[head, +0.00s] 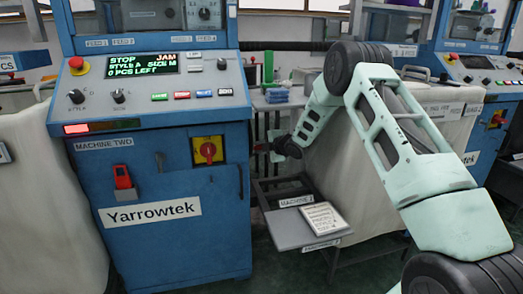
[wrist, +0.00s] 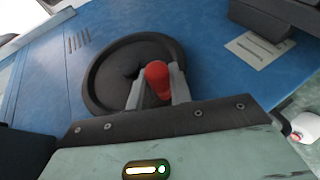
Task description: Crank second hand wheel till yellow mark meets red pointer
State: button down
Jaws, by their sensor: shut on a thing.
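In the wrist view a black hand wheel (wrist: 96,78) is mounted on a blue machine side. My gripper (wrist: 159,74) is shut on the wheel's red crank knob (wrist: 158,82), with one grey finger on each side of it. In the head view my gripper (head: 274,150) is at the right side of the blue machine labelled MACHINE TWO (head: 165,245). The wheel there is turned away from view and mostly hidden. I cannot make out a yellow mark or a red pointer in either view.
The display (head: 143,67) reads STOP and JAM. A yellow-red rotary switch (head: 208,150) is on the front. A low stand (head: 290,230) with a printed card (head: 323,217) is below my arm. A blue machine (head: 475,80) stands at right. A pale label (wrist: 258,50) is near the wheel.

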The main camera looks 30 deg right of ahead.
jog(key=shift+w+d+r, duration=0.1)
jog(key=shift+w+r, duration=0.1)
jog(key=shift+r, duration=0.65)
jog(key=c, duration=1.3)
grip_release()
jog(key=shift+f, duration=0.2)
jog(key=shift+s, duration=0.25)
jog(key=p+v, duration=0.2)
jog(key=v, duration=1.5)
jog(key=shift+d+f, duration=0.1)
